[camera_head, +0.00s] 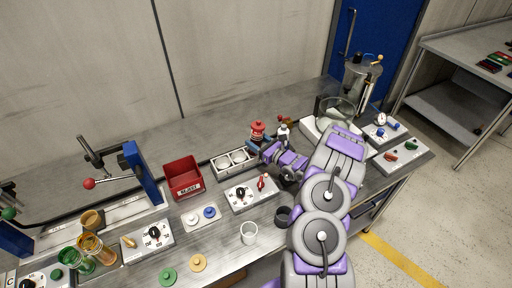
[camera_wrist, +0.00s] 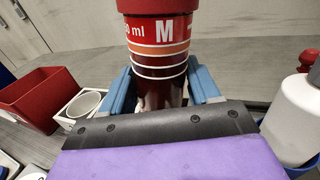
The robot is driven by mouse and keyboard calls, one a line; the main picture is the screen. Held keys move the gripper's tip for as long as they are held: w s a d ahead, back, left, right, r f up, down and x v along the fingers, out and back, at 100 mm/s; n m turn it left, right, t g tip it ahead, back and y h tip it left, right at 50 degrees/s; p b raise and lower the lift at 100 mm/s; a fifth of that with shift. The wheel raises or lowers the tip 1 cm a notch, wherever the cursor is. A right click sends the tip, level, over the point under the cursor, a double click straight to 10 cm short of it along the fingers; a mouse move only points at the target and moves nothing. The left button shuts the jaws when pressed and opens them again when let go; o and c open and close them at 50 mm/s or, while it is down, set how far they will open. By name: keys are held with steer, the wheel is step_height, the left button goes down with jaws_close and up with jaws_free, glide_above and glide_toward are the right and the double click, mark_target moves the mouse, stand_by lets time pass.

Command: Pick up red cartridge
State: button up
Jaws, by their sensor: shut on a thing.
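The red cartridge (camera_wrist: 158,45) stands upright in the wrist view, with a red cap, white and orange bands and a large white "M". My gripper (camera_wrist: 161,88) is shut on it, with one blue finger on each side of its lower body. In the head view the red cartridge (camera_head: 258,129) shows above my gripper (camera_head: 260,143), at the right end of a white holder (camera_head: 218,168) with round cups. The cartridge's bottom is hidden behind my gripper, so I cannot tell whether it touches anything below.
A red reject bin (camera_head: 184,178) stands left of the holder. A white bottle (camera_wrist: 292,110) is close on the right in the wrist view. A control box with a black knob (camera_head: 241,194) sits in front of the holder. Bare bench lies behind the holder.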

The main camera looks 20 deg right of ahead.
steer(key=shift+d, duration=0.15)
steer(key=shift+c, duration=0.8)
steer(key=shift+a+r, duration=0.1)
steer(key=shift+a, duration=1.1)
steer(key=c, duration=0.4)
steer(key=shift+d, duration=0.1)
steer(key=shift+c, duration=0.2)
